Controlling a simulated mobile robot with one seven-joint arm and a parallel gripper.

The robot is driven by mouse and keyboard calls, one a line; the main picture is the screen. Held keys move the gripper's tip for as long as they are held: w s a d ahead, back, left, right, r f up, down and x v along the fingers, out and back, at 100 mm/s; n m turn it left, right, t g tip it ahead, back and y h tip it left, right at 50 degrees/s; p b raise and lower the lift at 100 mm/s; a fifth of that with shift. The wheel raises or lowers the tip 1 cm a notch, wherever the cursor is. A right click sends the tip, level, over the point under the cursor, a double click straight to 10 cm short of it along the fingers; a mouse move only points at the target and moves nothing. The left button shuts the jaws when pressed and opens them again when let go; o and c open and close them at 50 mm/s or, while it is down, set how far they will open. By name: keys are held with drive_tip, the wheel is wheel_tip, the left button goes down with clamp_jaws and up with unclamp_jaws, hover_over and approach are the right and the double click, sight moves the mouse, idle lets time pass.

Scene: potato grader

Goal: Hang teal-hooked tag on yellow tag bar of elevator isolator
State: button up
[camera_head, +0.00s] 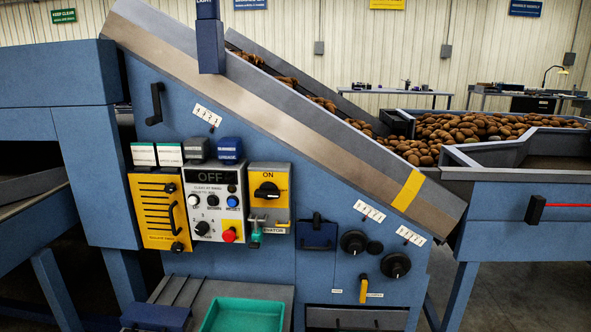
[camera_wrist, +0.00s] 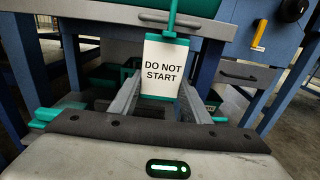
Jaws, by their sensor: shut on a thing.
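My gripper (camera_wrist: 163,90) is shut on the tag (camera_wrist: 163,68), a white card reading "DO NOT START" with teal edges. Its teal hook (camera_wrist: 172,17) rises from the top of the card. In the head view neither my gripper nor the held tag can be made out. There the isolator (camera_head: 268,188) is a grey and yellow box marked "ON" with a black rotary handle, right of the control panel. Small teal-green parts (camera_head: 255,236) show just below, beside a partly legible label.
A teal tray (camera_head: 243,316) stands low in front of the machine. The control panel (camera_head: 212,203) reads "OFF"; a yellow slotted panel (camera_head: 159,211) is left of it. A dark blue box (camera_head: 317,234) and black knobs (camera_head: 396,265) are right of the isolator.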

drive_tip(key=s+p, duration=0.1)
drive_tip(key=s, duration=0.8)
drive_tip(key=shift+a, duration=0.35)
idle(0.4)
